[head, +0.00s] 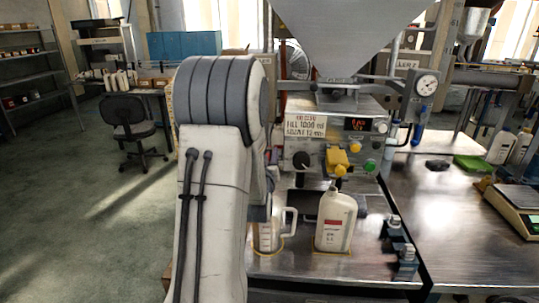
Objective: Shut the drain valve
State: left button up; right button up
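The filling machine (330,135) stands under a large metal hopper (350,30). A black round knob (302,160) is at the left of its front, a yellow block (337,158) in the middle and a green knob (370,166) at the right. I cannot tell which part is the drain valve; it may be hidden behind my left arm. My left gripper (262,212) is mostly hidden behind my own arm, close to a clear jug (270,237) at the machine's lower left. Its fingers do not show clearly. My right gripper is not in view.
A white bottle (335,220) stands below the yellow block. Dark blue fixtures (406,262) with metal tops are right of it. A scale (518,205), a green cloth (474,165) and more bottles (502,146) are on the right bench. Open floor lies left.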

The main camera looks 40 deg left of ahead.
pick_arm(q)
grip_shut()
dwell(1.2)
